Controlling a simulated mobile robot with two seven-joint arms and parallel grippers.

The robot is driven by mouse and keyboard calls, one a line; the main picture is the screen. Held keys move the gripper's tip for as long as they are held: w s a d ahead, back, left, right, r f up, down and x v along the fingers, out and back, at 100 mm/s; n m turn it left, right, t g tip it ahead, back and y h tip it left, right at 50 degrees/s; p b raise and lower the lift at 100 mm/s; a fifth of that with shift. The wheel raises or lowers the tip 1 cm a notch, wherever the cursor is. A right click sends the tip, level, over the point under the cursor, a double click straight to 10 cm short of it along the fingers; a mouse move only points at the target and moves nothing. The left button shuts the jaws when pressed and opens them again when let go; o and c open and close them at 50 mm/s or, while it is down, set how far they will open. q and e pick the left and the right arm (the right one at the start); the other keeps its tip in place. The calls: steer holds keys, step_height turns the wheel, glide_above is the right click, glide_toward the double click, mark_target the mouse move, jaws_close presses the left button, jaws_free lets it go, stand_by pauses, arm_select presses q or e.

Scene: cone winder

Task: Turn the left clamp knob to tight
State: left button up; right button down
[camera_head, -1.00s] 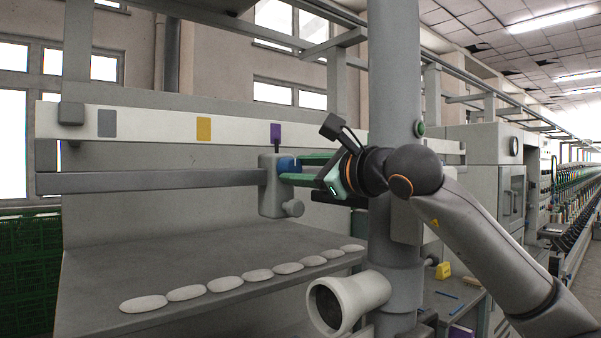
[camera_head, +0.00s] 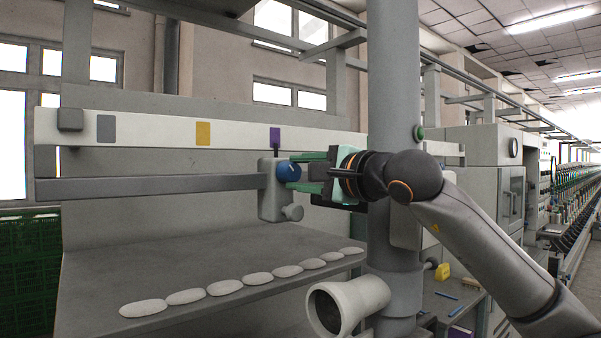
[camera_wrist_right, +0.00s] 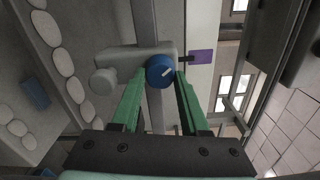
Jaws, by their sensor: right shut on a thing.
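In the right wrist view my right gripper (camera_wrist_right: 159,80) shows both fingers against the knob's sides. My left gripper is in neither view.
A white strip (camera_head: 160,128) above the rail (camera_head: 150,185) carries grey, yellow and purple (camera_head: 275,138) marks. The clamp's pointer stands under the purple mark. A smaller grey knob (camera_head: 293,213) projects from the block. Several pale flat ovals (camera_head: 225,286) lie along the shelf below.

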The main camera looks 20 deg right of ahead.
stand_by(0.5)
steer(key=shift+c, duration=2)
jaws_free()
steer(key=shift+s, duration=0.15)
steer(key=shift+s+d+f, duration=0.1)
steer(key=shift+s+d, duration=0.05)
steer(key=shift+s, duration=0.15)
steer(key=b+v, duration=0.3)
steer(key=v, duration=0.8)
steer(key=shift+s+b, duration=0.35)
steer(key=shift+d, duration=0.1)
